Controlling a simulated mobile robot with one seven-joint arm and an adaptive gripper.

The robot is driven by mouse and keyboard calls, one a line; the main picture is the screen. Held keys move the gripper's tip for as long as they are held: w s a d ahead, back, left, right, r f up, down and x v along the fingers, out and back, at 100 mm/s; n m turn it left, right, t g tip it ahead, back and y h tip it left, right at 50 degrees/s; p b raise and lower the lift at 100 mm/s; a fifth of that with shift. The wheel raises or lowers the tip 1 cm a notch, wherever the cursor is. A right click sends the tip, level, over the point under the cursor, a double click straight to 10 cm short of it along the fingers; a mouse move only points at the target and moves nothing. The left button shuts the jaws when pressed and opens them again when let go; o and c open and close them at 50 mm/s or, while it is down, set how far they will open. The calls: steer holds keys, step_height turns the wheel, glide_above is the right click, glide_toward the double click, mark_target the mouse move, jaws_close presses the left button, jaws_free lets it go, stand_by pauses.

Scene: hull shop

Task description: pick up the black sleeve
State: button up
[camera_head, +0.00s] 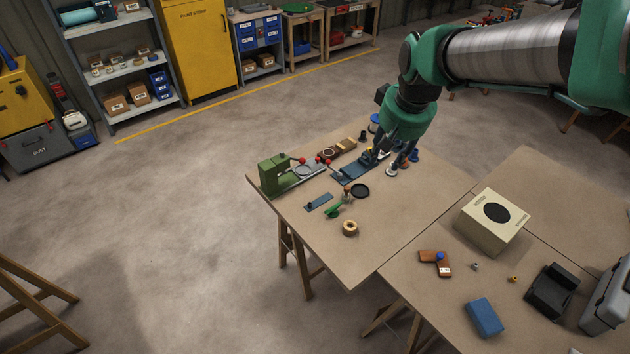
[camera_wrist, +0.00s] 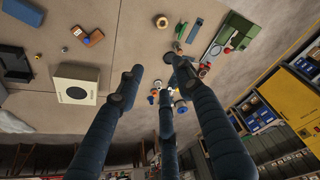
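I cannot tell for sure which thing is the black sleeve. A small dark upright cylinder (camera_head: 363,137) stands near the far edge of the table in the head view. A flat black round piece (camera_head: 360,191) lies nearer the middle of the same table. My gripper (camera_head: 389,158) is over the table's far right part, above small blue and white pieces. In the wrist view my gripper (camera_wrist: 157,76) has its long dark fingers spread apart, with nothing held between them. The fingers cover part of the table there, and I cannot make out the sleeve.
A cream box (camera_head: 492,222) with a dark round top opening stands on the right table, near a blue block (camera_head: 484,317). The near front of the first table is clear.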

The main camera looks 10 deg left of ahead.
steer(key=w+a+f+n, duration=0.1)
steer(key=w+a+f, duration=0.5)
steer(key=f, duration=0.4)
steer(key=w+a+f+n+g+b, duration=0.1)
steer(key=w+a+f, duration=0.6)
steer(key=f, duration=0.3)
steer(key=w+a+f+n+g, duration=0.1)
steer(key=w+a+f, duration=0.5)
steer(key=f, duration=0.5)
steer(key=shift+w+a+b, duration=0.3)
steer(key=shift+w+a, duration=0.1)
steer(key=shift+a, duration=0.6)
steer(key=b, duration=0.2)
glide_above(311, 205)
step_height(311, 205, down, 8)
steer(key=shift+w+a+f, duration=0.1)
steer(key=shift+f, duration=0.1)
steer(key=shift+p, duration=0.3)
steer(key=shift+f, duration=0.1)
